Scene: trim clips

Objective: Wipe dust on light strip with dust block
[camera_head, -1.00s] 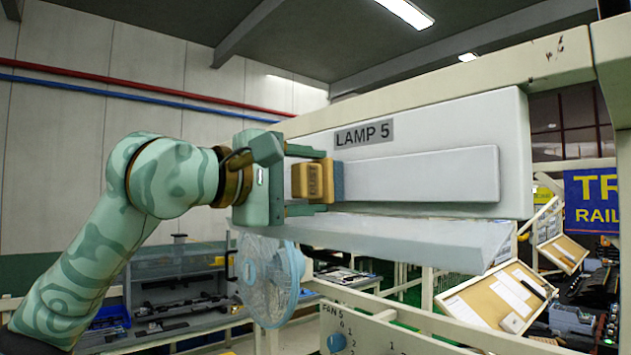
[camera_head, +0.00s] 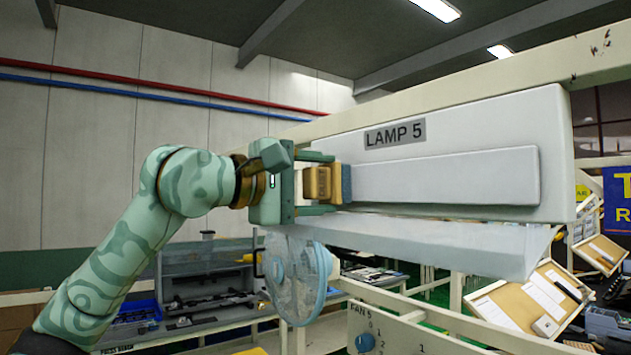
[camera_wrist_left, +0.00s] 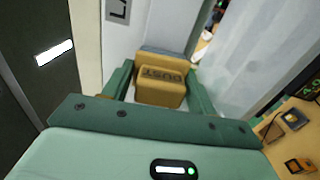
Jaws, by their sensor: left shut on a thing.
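The dust block (camera_head: 318,183) is yellow-orange with a blue-grey pad on its right side. My left gripper (camera_head: 322,182) is shut on it and holds it at the left end of the light strip (camera_head: 450,178). The strip is a long pale bar on the white housing labelled LAMP 5. The pad looks to be at the strip's left end; whether it touches is unclear. In the left wrist view, the block (camera_wrist_left: 160,86), marked DUST, sits between the green fingers (camera_wrist_left: 160,88). I cannot make out dust on the strip. My right gripper is out of view.
A slanted pale panel (camera_head: 450,245) juts out under the lamp. A blue fan (camera_head: 297,280) hangs below my left gripper, near a FAN 5 control panel (camera_head: 400,335). Boards with papers (camera_head: 530,300) stand at the lower right. A cream beam (camera_head: 480,75) runs above the lamp.

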